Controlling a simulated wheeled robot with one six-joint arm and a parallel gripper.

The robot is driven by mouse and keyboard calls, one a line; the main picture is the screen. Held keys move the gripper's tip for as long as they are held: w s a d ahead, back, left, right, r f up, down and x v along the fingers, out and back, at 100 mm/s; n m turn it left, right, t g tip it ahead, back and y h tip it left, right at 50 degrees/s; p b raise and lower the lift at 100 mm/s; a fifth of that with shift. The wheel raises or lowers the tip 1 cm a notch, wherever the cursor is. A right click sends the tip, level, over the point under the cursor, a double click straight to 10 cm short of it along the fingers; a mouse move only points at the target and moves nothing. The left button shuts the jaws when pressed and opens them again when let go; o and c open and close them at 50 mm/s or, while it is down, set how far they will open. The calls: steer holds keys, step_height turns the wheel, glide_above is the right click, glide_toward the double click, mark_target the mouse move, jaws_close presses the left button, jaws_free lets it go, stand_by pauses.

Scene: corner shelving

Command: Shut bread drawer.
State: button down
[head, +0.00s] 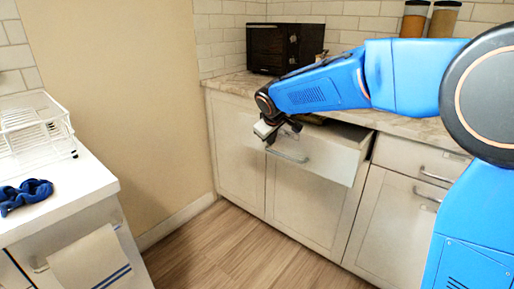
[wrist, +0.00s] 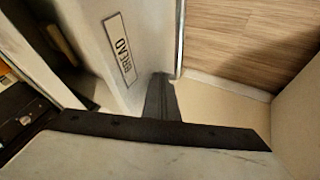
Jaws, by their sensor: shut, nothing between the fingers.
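The bread drawer (head: 325,150) is pulled out from the cabinet under the counter in the head view. In the wrist view its pale front (wrist: 125,35) carries a label reading BREAD (wrist: 121,48). The drawer's metal handle (head: 288,157) shows on its front in the head view. My gripper (head: 277,131) is shut and empty at the drawer's left front corner. In the wrist view the dark finger (wrist: 162,97) is close beside the drawer front; whether it touches cannot be told. The drawer's inside is mostly hidden by my arm.
A dark toaster oven (head: 285,47) and jars (head: 428,18) stand on the counter (head: 232,80). A closed drawer (head: 420,160) is to the right. A white counter with a dish rack (head: 35,128) and blue cloth (head: 24,194) is at left. The wooden floor (head: 225,250) is clear.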

steer(key=w+d, duration=0.4)
steer(key=w, duration=0.1)
steer(key=w+d, duration=0.4)
steer(key=w, duration=0.1)
steer(key=w+d, duration=0.4)
steer(key=w, duration=0.1)
steer(key=shift+w+d, duration=0.2)
steer(key=shift+w, duration=0.2)
steer(key=shift+w+d+r, duration=0.1)
steer(key=shift+w+d, duration=0.1)
steer(key=shift+w, duration=0.05)
steer(key=shift+w+r, duration=0.1)
